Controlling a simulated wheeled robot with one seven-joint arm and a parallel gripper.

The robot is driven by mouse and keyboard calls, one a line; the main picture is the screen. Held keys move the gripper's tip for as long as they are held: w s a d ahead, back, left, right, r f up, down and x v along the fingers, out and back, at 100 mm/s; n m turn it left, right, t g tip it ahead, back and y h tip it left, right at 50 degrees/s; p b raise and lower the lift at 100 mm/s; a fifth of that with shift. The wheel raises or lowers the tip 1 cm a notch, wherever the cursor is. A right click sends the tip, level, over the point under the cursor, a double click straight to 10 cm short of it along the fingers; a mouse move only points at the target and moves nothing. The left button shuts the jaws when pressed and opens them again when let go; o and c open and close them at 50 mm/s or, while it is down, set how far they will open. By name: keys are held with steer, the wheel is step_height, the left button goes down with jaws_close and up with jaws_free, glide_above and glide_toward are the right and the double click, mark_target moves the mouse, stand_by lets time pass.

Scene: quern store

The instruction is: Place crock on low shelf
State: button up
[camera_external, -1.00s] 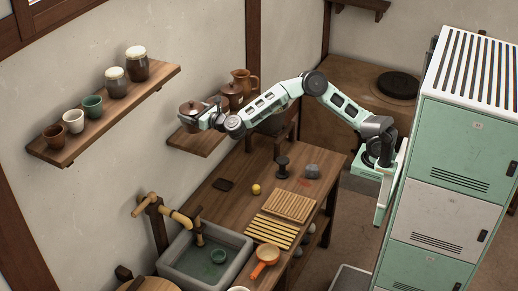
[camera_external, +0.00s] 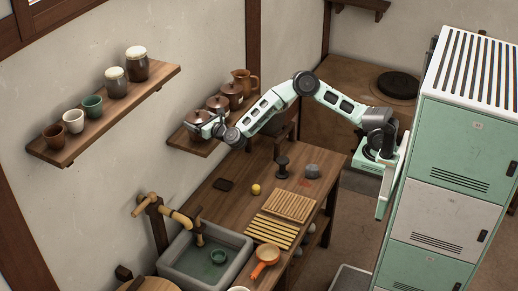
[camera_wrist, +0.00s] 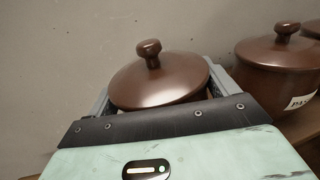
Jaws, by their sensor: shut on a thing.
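The brown lidded crock (camera_external: 197,117) is between the jaws of my gripper (camera_external: 205,124), at the near end of the low shelf (camera_external: 193,143). In the wrist view the crock (camera_wrist: 160,80) shows its domed lid and round knob, upright, with grey fingers on both sides. My gripper (camera_wrist: 163,92) is shut on it. The crock's lower body is hidden by the gripper, and I cannot tell whether its base touches the shelf.
Other lidded brown crocks (camera_external: 217,103) (camera_wrist: 280,60) stand farther along the low shelf, the nearest close to the right of the held one. A higher shelf (camera_external: 150,90) with cups and jars is at left. A workbench (camera_external: 225,200) lies below.

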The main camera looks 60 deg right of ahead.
steer(key=shift+f, duration=0.65)
steer(key=shift+f, duration=0.1)
steer(key=o, duration=1.9)
steer(key=shift+f, duration=0.15)
